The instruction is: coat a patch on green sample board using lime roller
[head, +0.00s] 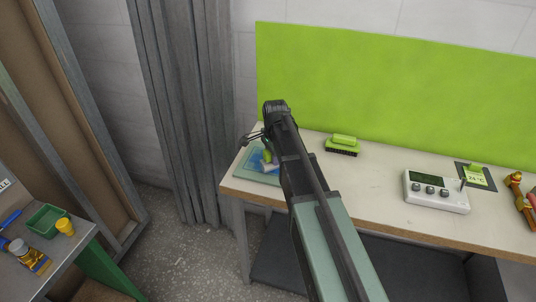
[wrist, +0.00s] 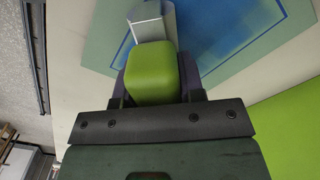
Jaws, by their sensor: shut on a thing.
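My gripper (wrist: 154,88) is shut on the lime roller (wrist: 151,70), with a finger on each side of its lime block. A silver-grey part of the roller extends beyond the lime block, over the blue area of a tray (wrist: 105,30). I cannot tell whether it touches the blue. In the head view the tray (head: 244,177) lies at the table's left end, and the lime roller (head: 267,156) shows partly behind my arm. The green sample board (head: 400,85) stands upright along the table's back; no blue shows on its visible face. It also shows in the wrist view (wrist: 288,140).
A lime brush (head: 343,142) lies right of my arm. A white device with knobs (head: 436,191), a small dark-framed display (head: 476,176) and orange-red items (head: 520,195) are farther right. A grey curtain (head: 185,110) hangs left. A side bench holds a green bin (head: 47,221).

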